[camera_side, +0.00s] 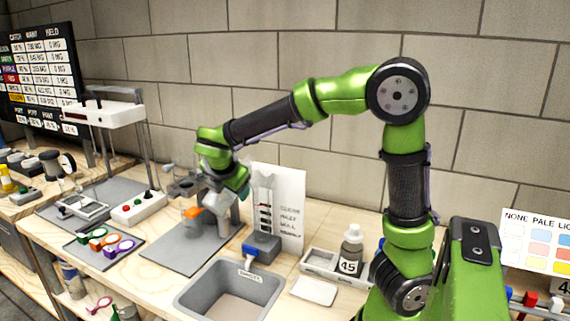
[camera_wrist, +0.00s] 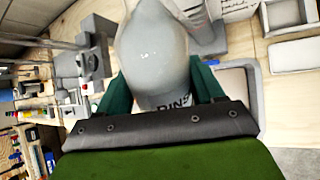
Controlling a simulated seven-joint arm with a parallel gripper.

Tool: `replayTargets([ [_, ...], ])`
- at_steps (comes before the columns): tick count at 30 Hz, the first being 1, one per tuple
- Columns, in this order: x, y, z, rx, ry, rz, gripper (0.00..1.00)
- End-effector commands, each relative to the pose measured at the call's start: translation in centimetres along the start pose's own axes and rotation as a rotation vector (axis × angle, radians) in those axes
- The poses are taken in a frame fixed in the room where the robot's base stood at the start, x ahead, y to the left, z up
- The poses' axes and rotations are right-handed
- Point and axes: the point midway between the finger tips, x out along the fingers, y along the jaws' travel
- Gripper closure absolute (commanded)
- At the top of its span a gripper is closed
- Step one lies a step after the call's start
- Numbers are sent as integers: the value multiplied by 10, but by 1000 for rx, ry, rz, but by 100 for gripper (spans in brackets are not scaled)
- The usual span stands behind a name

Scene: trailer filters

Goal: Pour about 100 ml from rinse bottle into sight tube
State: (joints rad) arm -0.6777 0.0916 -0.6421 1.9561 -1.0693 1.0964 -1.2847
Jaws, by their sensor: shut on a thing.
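My gripper (camera_side: 228,184) is at the end of the bent-down arm, above the grey mat and left of the sight tube. In the wrist view my gripper (camera_wrist: 160,88) has its two dark green fingers on either side of the rinse bottle (camera_wrist: 152,45), shut on it. The bottle is pale grey, with a partly hidden label that begins "RINS". Its contents cannot be made out. The sight tube (camera_side: 264,196) is a clear upright tube with dark marks, on a grey-blue base. I cannot tell its liquid level.
A printed card (camera_side: 291,212) stands behind the tube. A grey basin (camera_side: 190,304) is in front.

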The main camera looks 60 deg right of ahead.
Motion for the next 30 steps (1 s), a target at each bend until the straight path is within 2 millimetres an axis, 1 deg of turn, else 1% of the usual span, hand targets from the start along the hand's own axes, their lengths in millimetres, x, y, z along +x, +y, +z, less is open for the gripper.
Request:
replayTargets([
  [30,-7,4,2,37,74,2,78],
])
